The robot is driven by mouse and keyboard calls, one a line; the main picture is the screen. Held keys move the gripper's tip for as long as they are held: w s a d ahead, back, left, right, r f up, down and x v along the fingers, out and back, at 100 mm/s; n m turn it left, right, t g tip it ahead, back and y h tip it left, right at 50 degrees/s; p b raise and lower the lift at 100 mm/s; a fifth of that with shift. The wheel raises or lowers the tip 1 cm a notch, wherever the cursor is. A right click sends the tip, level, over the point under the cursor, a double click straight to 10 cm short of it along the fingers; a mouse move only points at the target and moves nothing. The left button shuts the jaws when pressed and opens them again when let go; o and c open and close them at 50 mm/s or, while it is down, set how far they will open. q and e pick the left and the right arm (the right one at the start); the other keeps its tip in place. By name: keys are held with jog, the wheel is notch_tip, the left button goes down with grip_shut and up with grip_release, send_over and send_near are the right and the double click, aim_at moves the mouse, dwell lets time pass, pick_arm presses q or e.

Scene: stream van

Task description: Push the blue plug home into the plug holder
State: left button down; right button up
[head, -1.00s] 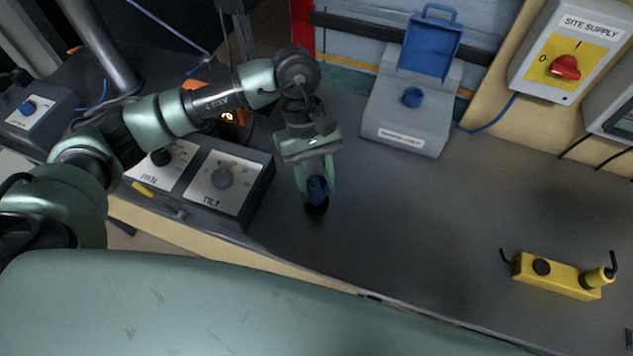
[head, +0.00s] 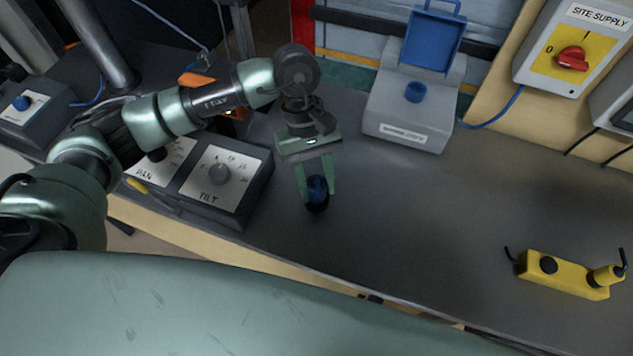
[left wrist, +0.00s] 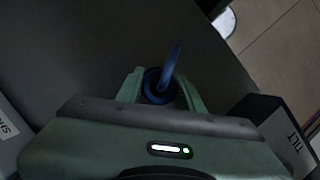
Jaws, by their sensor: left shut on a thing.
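The blue plug (head: 317,189) is between the two green fingers of my left gripper (head: 316,186), which is shut on it and points down over the grey worktop. A dark round part shows just below the plug; I cannot tell if it is the plug's own end or a holder. In the left wrist view the plug (left wrist: 158,87) shows as a blue ring between the fingers (left wrist: 160,88), with a blue bar or cable rising from it. A grey box (head: 408,124) with a raised blue lid and a round blue socket (head: 414,92) stands behind, right of the gripper. My right gripper is out of view.
A control box with PAN and TILT knobs (head: 219,174) stands close left of my left gripper. A yellow block (head: 565,274) lies at the right. A SITE SUPPLY switch box (head: 572,50) is on the back wall. The worktop's middle is clear.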

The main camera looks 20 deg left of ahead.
pick_arm(q)
jog(key=shift+f+b, duration=0.25)
jog(key=shift+b, duration=0.05)
jog(key=c, duration=0.8)
grip_release()
jog(key=b+v, duration=0.1)
jog(key=v, duration=0.7)
